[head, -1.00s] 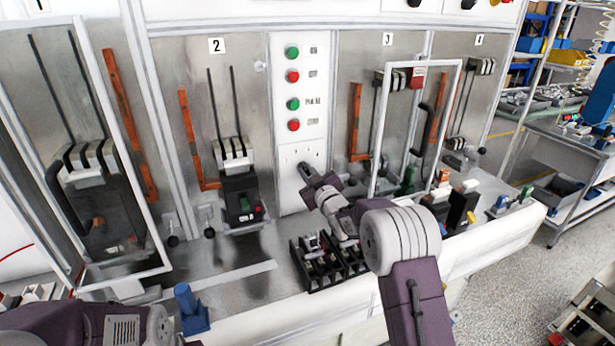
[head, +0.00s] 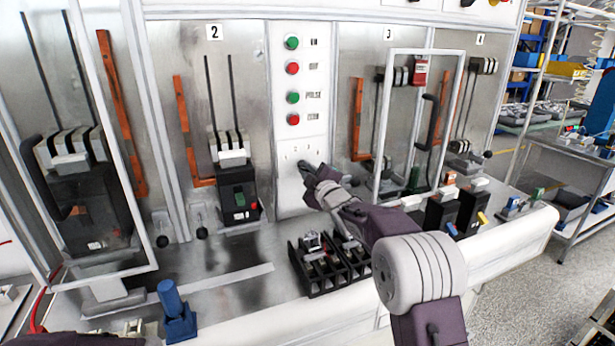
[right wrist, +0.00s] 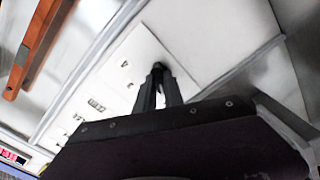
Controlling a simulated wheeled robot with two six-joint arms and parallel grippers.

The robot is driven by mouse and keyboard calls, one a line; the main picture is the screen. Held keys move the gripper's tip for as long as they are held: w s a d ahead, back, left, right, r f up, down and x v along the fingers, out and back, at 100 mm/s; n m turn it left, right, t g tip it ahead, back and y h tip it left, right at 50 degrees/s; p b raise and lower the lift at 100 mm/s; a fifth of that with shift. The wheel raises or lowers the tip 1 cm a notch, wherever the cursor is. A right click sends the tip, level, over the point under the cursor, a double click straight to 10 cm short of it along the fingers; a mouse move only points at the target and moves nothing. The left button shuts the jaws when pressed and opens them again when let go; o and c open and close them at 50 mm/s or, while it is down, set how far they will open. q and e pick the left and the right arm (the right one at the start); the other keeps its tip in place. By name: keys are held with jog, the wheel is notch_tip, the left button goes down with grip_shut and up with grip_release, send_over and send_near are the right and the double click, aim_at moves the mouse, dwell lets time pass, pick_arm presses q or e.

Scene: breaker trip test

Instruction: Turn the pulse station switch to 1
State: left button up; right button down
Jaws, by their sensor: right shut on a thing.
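The pulse station is a white panel (head: 284,190) between bays 2 and 3, with green and red buttons above and small position marks low down. My right gripper (head: 305,168) reaches the panel's lower part. In the right wrist view its two dark fingers (right wrist: 158,82) are shut on a small black switch knob (right wrist: 158,67). The fingers cover most of the knob, and I cannot read which mark it points at. My left gripper is not in view.
A black breaker (head: 239,197) stands in bay 2, left of the panel. A black rack (head: 322,272) lies on the bench below my right arm. A framed clear door (head: 383,130) stands right of the panel. A blue fixture (head: 177,312) stands at the front left.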

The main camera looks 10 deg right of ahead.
dwell(0.5)
jog(key=c, duration=1.4)
grip_release()
jog(key=shift+c, duration=0.2)
jog(key=shift+s, duration=0.45)
jog(key=s+d+b, duration=0.1)
jog(key=s+b, duration=0.1)
jog(key=s, duration=0.6)
jog(key=shift+d, duration=0.35)
